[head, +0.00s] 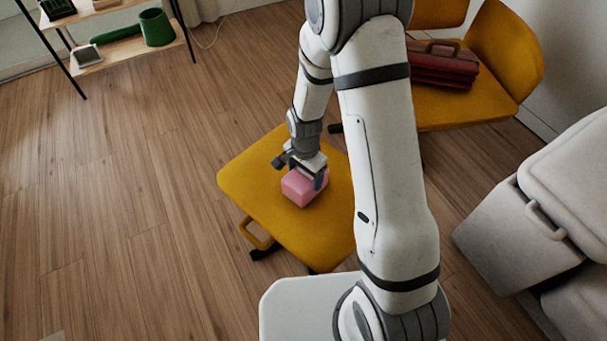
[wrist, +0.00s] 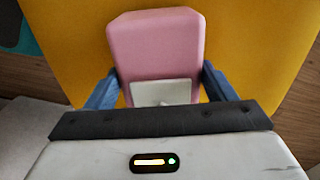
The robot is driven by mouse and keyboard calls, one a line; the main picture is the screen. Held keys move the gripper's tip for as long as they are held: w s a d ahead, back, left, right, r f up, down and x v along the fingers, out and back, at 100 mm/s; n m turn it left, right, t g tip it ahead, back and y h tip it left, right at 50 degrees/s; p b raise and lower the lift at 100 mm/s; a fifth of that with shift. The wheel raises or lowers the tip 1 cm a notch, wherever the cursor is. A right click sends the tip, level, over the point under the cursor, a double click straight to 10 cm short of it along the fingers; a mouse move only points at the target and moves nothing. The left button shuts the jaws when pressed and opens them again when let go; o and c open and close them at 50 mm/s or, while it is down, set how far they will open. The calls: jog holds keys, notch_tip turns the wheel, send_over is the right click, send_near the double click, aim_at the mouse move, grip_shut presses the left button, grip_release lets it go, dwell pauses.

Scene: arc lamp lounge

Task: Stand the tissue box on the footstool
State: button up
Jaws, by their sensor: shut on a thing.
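The pink tissue box (head: 299,188) is at the yellow footstool (head: 262,217), over the middle of its top in the head view. My gripper (head: 303,177) is above the box with its fingers down on either side of it. In the wrist view the pink box (wrist: 155,45) is between the two blue-grey fingers of my gripper (wrist: 160,92), with a pale patch on its near face. The yellow top (wrist: 240,45) spreads behind it. The gripper is shut on the box. Whether the box's underside touches the footstool I cannot tell.
A yellow chair (head: 450,105) with a red briefcase (head: 443,68) on it stands at the back right. A grey armchair or sofa (head: 510,220) is at the right. A shelf (head: 125,45) with a green cup (head: 156,27) is at the upper left. The wooden floor at left is clear.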

jog(key=shift+r, duration=0.1)
jog(key=shift+f, duration=0.2)
jog(key=o, duration=1.2)
jog(key=shift+r, duration=0.1)
notch_tip(320, 180, up, 12)
jog(key=p, duration=0.4)
jog(key=s+d+r+n, duration=0.3)
jog(key=s+r, duration=0.2)
jog(key=s+d+r+n, duration=0.3)
jog(key=s+r, duration=0.3)
jog(key=s+d+r+n+t, duration=0.1)
jog(key=s+d+r+n, duration=0.2)
jog(key=s+r, duration=0.2)
jog(key=shift+s+d+r, duration=0.15)
jog(key=shift+d+r, duration=0.1)
jog(key=shift+r, duration=0.15)
